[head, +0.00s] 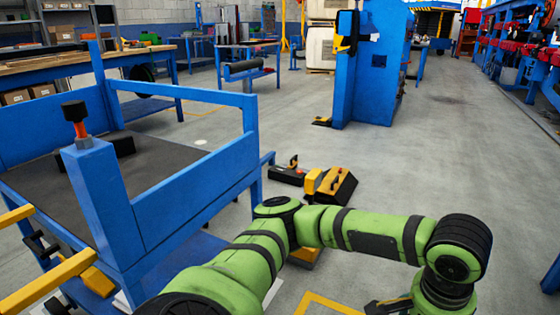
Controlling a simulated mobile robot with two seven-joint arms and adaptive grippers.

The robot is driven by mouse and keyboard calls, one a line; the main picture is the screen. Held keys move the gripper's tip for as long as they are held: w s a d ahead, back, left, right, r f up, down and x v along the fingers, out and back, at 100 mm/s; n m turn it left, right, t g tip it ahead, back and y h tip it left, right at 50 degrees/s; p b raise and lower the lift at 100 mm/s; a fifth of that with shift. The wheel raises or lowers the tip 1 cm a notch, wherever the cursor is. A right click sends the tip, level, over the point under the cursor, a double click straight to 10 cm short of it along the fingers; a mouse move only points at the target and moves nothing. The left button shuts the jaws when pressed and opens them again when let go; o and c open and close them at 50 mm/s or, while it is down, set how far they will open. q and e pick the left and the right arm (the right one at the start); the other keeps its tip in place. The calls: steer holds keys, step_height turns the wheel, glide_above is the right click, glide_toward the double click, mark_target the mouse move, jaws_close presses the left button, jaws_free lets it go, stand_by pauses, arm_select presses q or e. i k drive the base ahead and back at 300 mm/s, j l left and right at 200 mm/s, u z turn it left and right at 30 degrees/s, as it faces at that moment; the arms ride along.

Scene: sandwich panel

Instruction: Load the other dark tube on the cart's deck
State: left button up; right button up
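A blue cart (190,205) with a dark grey deck (165,165) stands at the left. A black object (123,145) lies on the deck, partly hidden behind the cart's corner post; I cannot tell whether it is a tube. A dark tube-like roll (245,66) lies on a blue stand farther back. My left arm, green, comes in from the lower left and reaches right, across the floor beside the cart. Its gripper (388,306) is only partly in view at the bottom edge, apart from these things; its fingers are unclear. My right gripper is not in view.
Orange-and-black boxes (330,187) sit on the floor right of the cart. A black-topped orange piece (76,118) stands on the cart's post. A blue machine column (370,70) stands behind. Yellow bars (45,283) are at lower left. The right floor is open.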

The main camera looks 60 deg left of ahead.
mark_target(159, 175)
steer(key=i+l+u, duration=0.1)
steer(key=i+u, duration=0.15)
steer(key=i, duration=0.2)
steer(key=i+l+u, duration=0.3)
steer(key=i, duration=0.15)
steer(key=j+u, duration=0.1)
steer(key=u, duration=1.3)
